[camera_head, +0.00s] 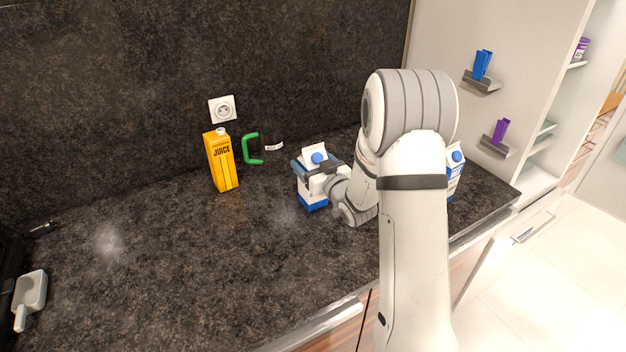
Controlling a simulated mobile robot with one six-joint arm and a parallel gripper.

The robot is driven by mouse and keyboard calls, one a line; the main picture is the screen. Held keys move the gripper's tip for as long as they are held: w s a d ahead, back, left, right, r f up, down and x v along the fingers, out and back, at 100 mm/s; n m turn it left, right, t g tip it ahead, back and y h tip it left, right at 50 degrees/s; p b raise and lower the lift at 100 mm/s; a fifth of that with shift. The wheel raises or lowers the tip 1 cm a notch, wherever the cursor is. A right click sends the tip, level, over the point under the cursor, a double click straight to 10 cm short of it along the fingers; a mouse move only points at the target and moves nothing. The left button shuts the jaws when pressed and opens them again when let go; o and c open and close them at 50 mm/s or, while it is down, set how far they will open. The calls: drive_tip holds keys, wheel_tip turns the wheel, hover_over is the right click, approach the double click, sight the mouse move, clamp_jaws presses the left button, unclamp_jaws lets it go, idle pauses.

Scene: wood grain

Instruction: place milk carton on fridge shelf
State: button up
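A white and blue milk carton (313,203) with a blue cap is upright at the back of the dark counter. My gripper (316,168) is at its upper part, with fingers around it. Whether they press on the carton is not clear. I cannot tell whether the carton's base touches the counter. A second white and blue milk carton (455,168) is at the right, partly hidden behind my arm. At the right, a tall white unit has pale inner shelves (544,131); I cannot tell for sure whether it is the fridge.
A yellow juice carton (222,165) stands left of my gripper. Small grey ledges (482,82) hold blue and purple items. The counter's left and front are mostly clear.

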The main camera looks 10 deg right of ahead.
clamp_jaws()
drive_tip(key=shift+r, duration=0.1)
idle(0.6)
